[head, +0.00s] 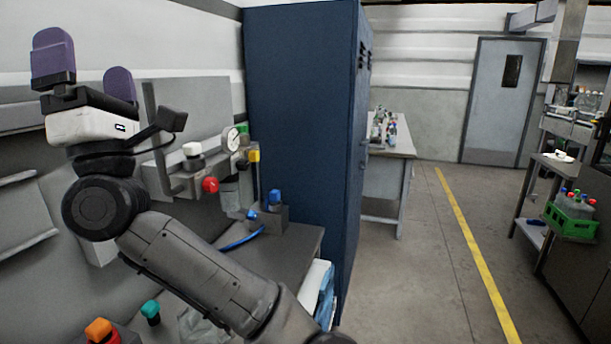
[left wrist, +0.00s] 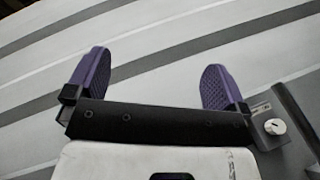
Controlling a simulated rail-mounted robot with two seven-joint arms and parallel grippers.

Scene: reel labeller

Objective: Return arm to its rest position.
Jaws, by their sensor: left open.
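My left gripper (head: 86,76) is raised at the upper left of the head view, its two purple-padded fingers pointing up. The fingers stand wide apart with nothing between them. In the left wrist view the same gripper (left wrist: 155,85) is open and empty in front of a pale wall with grey stripes. My left arm (head: 200,270) reaches up from the bottom of the head view, bent at the wrist. My right gripper is not in either view.
A grey bench (head: 285,245) with a fixture, pressure gauge (head: 231,139) and red knob (head: 210,185) stands close behind the arm. A tall blue cabinet (head: 300,120) is beside it. Bottles (head: 150,312) stand below the arm. The floor (head: 420,280) at right is clear.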

